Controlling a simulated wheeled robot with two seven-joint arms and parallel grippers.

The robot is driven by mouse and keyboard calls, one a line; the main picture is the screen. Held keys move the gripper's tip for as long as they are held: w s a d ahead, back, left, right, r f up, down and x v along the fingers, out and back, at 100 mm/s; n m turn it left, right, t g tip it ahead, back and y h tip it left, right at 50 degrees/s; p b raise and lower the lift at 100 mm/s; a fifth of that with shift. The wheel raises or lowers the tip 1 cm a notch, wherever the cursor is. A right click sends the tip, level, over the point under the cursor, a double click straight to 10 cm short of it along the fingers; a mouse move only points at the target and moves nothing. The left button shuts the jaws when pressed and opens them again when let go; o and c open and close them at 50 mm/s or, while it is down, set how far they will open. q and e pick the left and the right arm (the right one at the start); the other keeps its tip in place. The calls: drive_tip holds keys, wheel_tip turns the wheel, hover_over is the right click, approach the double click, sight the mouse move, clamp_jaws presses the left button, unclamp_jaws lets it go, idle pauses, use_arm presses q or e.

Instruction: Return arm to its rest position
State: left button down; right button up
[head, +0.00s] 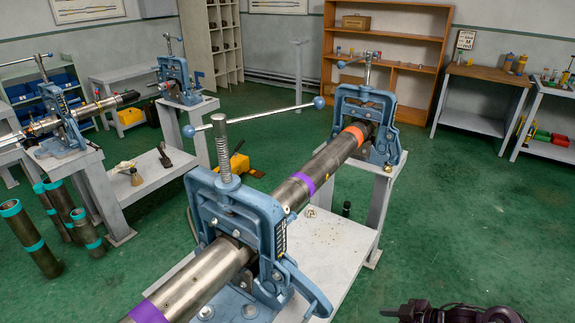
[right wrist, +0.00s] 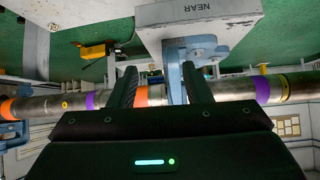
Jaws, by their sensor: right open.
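My right gripper (right wrist: 163,80) is open in the right wrist view, with its two dark fingers spread and nothing held between them. A steel pipe (right wrist: 235,89) runs across behind the fingers, its orange band (right wrist: 148,95) showing in the gap. In the head view a dark part of my right arm (head: 450,313) shows at the bottom right edge, apart from the pipe (head: 320,172). The pipe lies through a near blue vise (head: 240,215) and a far blue vise (head: 368,112). My left gripper is not in view.
A white bench (head: 335,245) carries the vises. A second pipe (head: 100,107) in vises stands at the left, with loose pipes (head: 25,235) on the floor. A wooden shelf (head: 415,60) and worktable (head: 480,75) stand behind. Green floor (head: 460,210) right of the bench is clear.

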drive_tip(key=s+d+f+m+h+b, duration=0.1)
drive_tip(key=s+d+f+m+h, duration=0.2)
drive_tip(key=f, duration=0.9)
drive_tip(key=s+d+f+m+h, duration=0.1)
drive_tip(key=s+f+m, duration=0.3)
drive_tip(key=f, duration=0.9)
use_arm(q)
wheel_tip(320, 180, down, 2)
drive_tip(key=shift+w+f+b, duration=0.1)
drive_tip(key=shift+b, duration=0.35)
use_arm(e)
drive_tip(key=s+a+f+g+h, duration=0.1)
drive_tip(key=s+f, duration=0.4)
drive_tip(key=s, duration=0.5)
drive_tip(key=s+a+f+g+h, duration=0.1)
drive_tip(key=s+f, duration=0.4)
drive_tip(key=s, duration=0.5)
drive_tip(key=s+a+f+g+h, duration=0.1)
drive_tip(key=s+a+f+g, duration=0.2)
drive_tip(key=s+f, duration=0.3)
drive_tip(key=s, duration=0.4)
drive_tip(key=shift+s+a+m+h, duration=0.15)
drive_tip(key=shift+s+m+h, duration=0.15)
drive_tip(key=shift+m, duration=0.1)
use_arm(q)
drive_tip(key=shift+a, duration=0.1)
use_arm(e)
drive_tip(key=shift+f, duration=0.1)
